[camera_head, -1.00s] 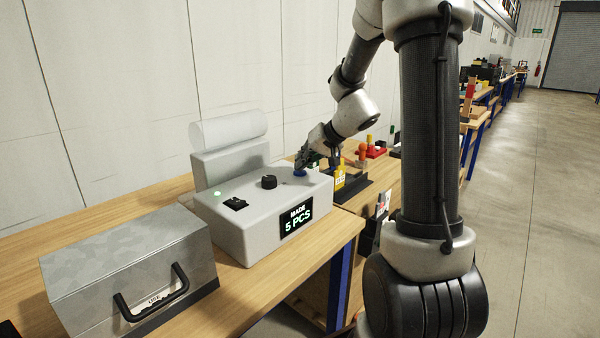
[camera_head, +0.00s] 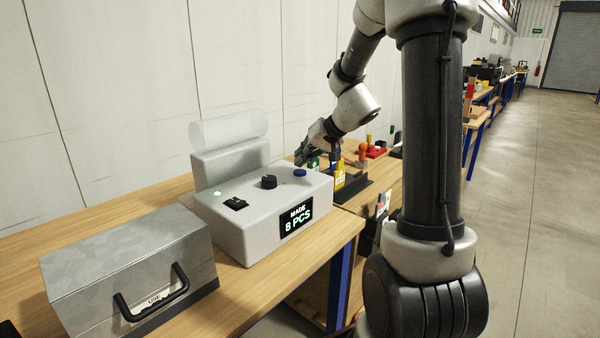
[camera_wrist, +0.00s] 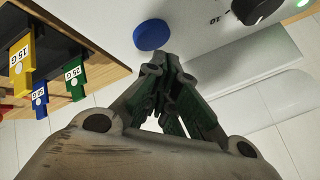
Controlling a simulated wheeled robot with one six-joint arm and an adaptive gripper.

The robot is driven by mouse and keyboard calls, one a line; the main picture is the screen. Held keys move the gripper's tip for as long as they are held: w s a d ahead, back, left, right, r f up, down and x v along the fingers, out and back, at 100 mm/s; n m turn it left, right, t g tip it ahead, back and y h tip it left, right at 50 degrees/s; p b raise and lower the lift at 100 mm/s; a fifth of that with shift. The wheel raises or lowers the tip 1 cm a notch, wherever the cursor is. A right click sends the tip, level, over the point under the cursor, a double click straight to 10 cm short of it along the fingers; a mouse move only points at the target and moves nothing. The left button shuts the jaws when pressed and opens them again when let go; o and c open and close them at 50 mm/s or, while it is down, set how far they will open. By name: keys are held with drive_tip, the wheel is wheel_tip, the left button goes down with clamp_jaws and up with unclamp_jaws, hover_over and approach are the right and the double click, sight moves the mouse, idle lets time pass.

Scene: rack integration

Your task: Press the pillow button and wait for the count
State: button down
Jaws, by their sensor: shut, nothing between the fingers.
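The grey pillow machine (camera_head: 262,212) stands on the wooden bench. Its blue button (camera_head: 300,173) is on the top right and shows uncovered; it also shows in the wrist view (camera_wrist: 151,34). The display (camera_head: 296,217) on its front reads "MADE 8 PCS". A black knob (camera_head: 268,182), a black switch (camera_head: 236,203) and a lit green lamp (camera_head: 217,193) are on top. A clear roll (camera_head: 228,129) lies at the back. My gripper (camera_head: 300,158) is shut and empty, above and behind the blue button, apart from it. Its fingertips show in the wrist view (camera_wrist: 163,62).
A metal box (camera_head: 130,265) with a black handle stands left of the machine. Yellow, blue and green tagged pieces (camera_wrist: 22,66) hang beside the machine, with a yellow one (camera_head: 340,175) in the head view. Red items (camera_head: 375,151) lie behind. The floor at right is clear.

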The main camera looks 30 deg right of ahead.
sight(302, 170)
drive_tip(key=shift+r, duration=2.5)
